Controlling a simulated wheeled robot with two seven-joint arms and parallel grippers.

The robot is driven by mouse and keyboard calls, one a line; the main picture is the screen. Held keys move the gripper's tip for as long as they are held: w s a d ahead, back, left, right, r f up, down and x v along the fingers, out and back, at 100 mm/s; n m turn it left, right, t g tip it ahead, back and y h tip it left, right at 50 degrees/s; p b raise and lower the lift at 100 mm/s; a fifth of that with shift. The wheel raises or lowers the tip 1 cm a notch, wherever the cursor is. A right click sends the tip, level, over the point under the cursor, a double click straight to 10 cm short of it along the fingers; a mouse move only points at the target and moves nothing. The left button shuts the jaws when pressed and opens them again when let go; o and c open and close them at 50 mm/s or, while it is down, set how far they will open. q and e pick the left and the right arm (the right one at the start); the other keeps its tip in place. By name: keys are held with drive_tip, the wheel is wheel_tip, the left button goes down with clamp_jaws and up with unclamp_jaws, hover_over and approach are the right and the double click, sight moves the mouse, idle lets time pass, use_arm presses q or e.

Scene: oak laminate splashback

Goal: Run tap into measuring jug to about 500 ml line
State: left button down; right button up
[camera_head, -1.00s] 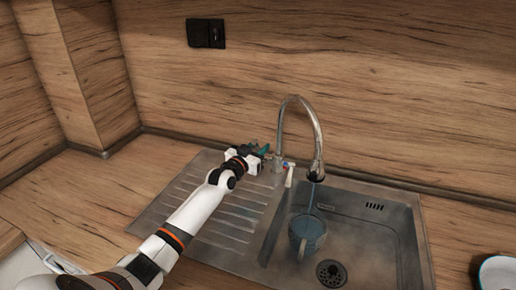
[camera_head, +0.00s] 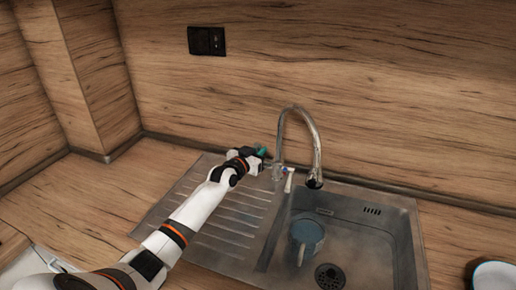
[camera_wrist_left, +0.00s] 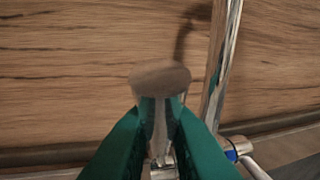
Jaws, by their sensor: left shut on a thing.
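The measuring jug (camera_head: 311,235) stands in the sink basin below the spout, blue-grey, its handle towards me. Its scale marks and exact level cannot be read. The chrome tap (camera_head: 318,150) arches over the basin, and no water stream shows from its spout. My left gripper (camera_head: 264,157) is at the tap's base, left of the spout. In the left wrist view its green fingers (camera_wrist_left: 156,128) are shut on the tap lever (camera_wrist_left: 160,78), whose broad flat end sticks out beyond them. My right gripper is not in view.
The steel sink (camera_head: 370,220) has a ribbed drainer (camera_head: 222,222) on its left, under my left arm. A drain (camera_head: 329,276) lies near the jug. A white round dish (camera_head: 494,275) is at the right edge. A black socket (camera_head: 206,41) is on the wooden wall.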

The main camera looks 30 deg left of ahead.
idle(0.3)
use_arm(q)
drive_tip(key=c, duration=1.4)
unclamp_jaws()
drive_tip(key=shift+s, duration=0.1)
drive_tip(key=s+r, duration=0.1)
drive_tip(key=s, duration=1)
drive_tip(key=shift+s+d+r+b, duration=0.15)
drive_tip(key=shift+s+r+b, duration=0.1)
drive_tip(key=shift+s+b, duration=0.05)
